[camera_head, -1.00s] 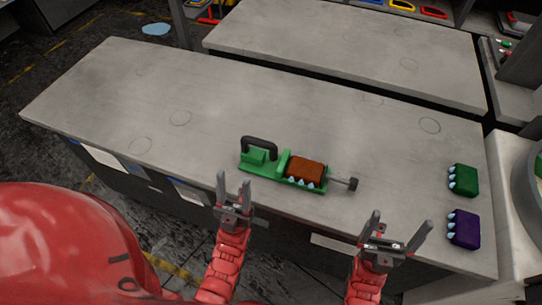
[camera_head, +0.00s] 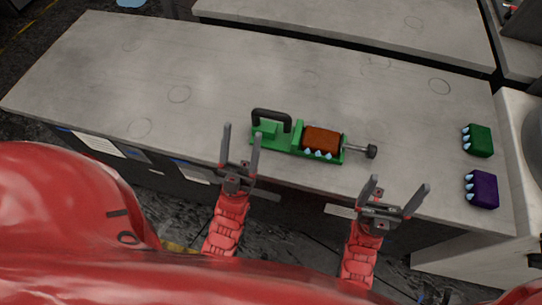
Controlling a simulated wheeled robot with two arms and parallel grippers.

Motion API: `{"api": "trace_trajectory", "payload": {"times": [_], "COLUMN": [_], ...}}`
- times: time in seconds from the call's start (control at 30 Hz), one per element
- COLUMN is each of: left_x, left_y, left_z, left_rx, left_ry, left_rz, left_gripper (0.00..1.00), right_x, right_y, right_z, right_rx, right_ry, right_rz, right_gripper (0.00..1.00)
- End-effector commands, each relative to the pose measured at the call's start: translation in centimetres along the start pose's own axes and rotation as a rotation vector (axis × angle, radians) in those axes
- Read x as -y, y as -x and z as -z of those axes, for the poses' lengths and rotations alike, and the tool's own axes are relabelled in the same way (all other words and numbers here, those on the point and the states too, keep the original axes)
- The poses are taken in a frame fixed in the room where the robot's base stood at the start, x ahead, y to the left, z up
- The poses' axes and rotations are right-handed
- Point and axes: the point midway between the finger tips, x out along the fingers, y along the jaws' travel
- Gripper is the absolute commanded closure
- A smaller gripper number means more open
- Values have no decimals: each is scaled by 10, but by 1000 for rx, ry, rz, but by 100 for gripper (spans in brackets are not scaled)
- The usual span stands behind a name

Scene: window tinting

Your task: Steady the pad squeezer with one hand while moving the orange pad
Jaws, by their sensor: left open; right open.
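The green pad squeezer (camera_head: 266,132) lies near the front edge of the grey table, with a black handle at its left end and a grey rod with a dark knob at its right end. The orange pad (camera_head: 321,139), dark orange-brown with pale blue tips along its front, sits in the squeezer. My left gripper (camera_head: 241,146) is open and empty, just in front and left of the squeezer, its fingertips near the squeezer's left end. My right gripper (camera_head: 399,189) is open and empty, in front of the table edge, right of and nearer than the knob.
On the table (camera_head: 200,70), a green pad (camera_head: 479,141) and a purple pad (camera_head: 484,190) lie at the right end. The table's left and middle are clear. A second grey table (camera_head: 350,22) stands behind, across a dark gap.

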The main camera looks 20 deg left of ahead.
Motion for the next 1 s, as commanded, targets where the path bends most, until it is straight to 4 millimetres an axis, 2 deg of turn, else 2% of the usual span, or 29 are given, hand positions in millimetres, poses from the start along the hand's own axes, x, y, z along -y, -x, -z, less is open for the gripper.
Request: {"api": "trace_trajectory", "payload": {"times": [0.13, 0.3, 0.53, 0.7, 0.8, 1.0], "left_x": [-10, -22, -36, -40, -42, -44], "left_y": [8, 34, 82, 105, 110, 101], "left_z": [-28, -58, -74, -74, -76, -94], "left_rx": [268, 590, 950, 1092, 1125, 1128], "left_ry": [34, 68, 98, 107, 109, 109], "left_rz": [-11, -32, -66, -82, -87, -87], "left_gripper": [34, 34, 34, 34, 34, 34], "right_x": [0, 0, 0, 0, 0, 0], "right_y": [0, 0, 0, 0, 0, 0], "right_z": [0, 0, 0, 0, 0, 0], "right_rx": [0, 0, 0, 0, 0, 0], "right_ry": [0, 0, 0, 0, 0, 0], "right_rz": [0, 0, 0, 0, 0, 0], "right_gripper": [0, 0, 0, 0, 0, 0]}}
